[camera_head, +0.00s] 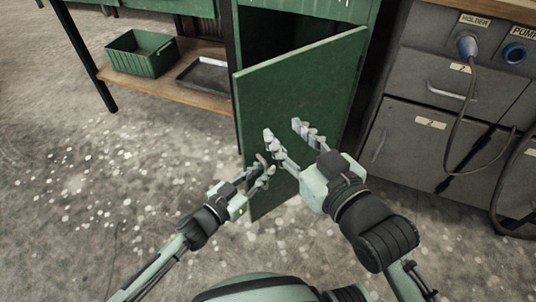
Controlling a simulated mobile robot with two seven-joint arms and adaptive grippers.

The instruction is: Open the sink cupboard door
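The green sink cupboard door (270,95) stands partly open, its left edge swung out from the cupboard and its right edge close to the frame. A dark gap into the cupboard shows above its top edge. My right gripper (283,131) is open, its two fingers spread in front of the door's face, with nothing between them. My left gripper (264,170) is lower, near the door's lower left part, with its fingers apart and empty. I cannot tell whether either gripper touches the door. No door handle is visible.
A grey cabinet (400,146) with drawers, a hanging cable and a blue socket (515,54) stands at right. At left, a green crate (141,66) and a dark tray (203,76) rest on a low wooden shelf (166,89). The speckled floor at lower left is clear.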

